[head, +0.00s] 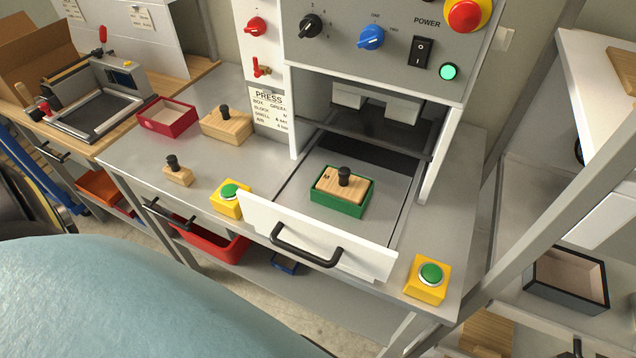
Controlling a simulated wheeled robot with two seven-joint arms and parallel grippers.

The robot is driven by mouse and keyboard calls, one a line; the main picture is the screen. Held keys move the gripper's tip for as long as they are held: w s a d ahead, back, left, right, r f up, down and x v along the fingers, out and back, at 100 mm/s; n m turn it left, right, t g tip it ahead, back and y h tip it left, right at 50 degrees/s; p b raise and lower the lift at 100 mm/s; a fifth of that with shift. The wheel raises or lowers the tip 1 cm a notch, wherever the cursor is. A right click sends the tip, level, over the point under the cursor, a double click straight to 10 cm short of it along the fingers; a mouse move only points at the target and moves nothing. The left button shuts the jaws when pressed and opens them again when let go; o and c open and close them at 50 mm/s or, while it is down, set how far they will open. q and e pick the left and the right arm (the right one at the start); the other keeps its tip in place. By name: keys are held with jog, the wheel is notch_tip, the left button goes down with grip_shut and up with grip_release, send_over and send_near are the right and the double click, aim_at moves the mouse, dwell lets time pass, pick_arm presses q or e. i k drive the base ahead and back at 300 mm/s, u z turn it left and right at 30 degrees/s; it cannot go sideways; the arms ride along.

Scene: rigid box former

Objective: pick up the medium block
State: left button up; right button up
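The medium block appears to be the wooden block marked "M" (331,187), with a black knob on top. It sits inside a green box (350,208) on the drawer-like tray of the press. A larger wooden block (228,128) with a black knob stands on the bench at the left of the press. A smaller wooden block (178,177) with a black knob stands nearer the bench's front left. Neither of my grippers shows in the head view.
The press (385,60) rises behind the green box. Its white front panel with a black handle (310,250) stands in front. Yellow button boxes flank it, left (228,207) and right (425,293). A red box (167,122) is at the back left.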

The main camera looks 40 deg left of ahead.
aim_at(341, 184)
jog(key=k, duration=0.65)
jog(key=u, duration=0.75)
jog(key=i, duration=0.55)
jog(key=u, duration=0.05)
